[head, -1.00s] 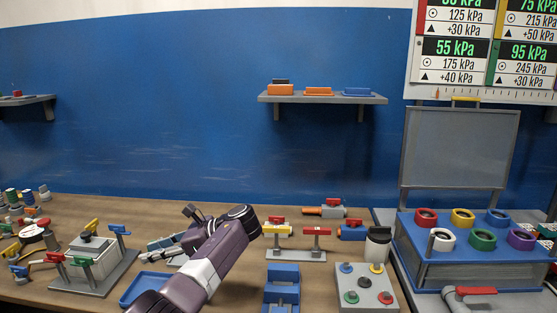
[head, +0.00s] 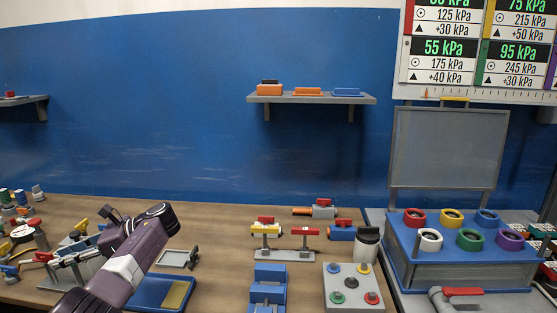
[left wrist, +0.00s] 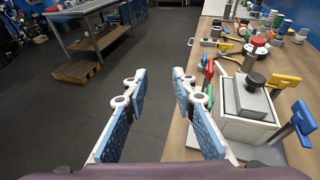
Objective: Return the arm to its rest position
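My left arm comes in from the lower left of the head view, and its left gripper (head: 108,213) is held over the left part of the bench, pointing away to the left. In the left wrist view the gripper's two blue-padded fingers (left wrist: 158,78) are spread wide apart with nothing between them. Grey floor shows through the gap. My right gripper is in neither view.
A grey valve block (left wrist: 250,98) with coloured levers stands close right of the fingers. A blue tray (head: 150,292) and a grey frame (head: 178,258) lie right of my arm. The wooden bench (head: 215,225) is bare there. Another table (left wrist: 95,20) stands farther off.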

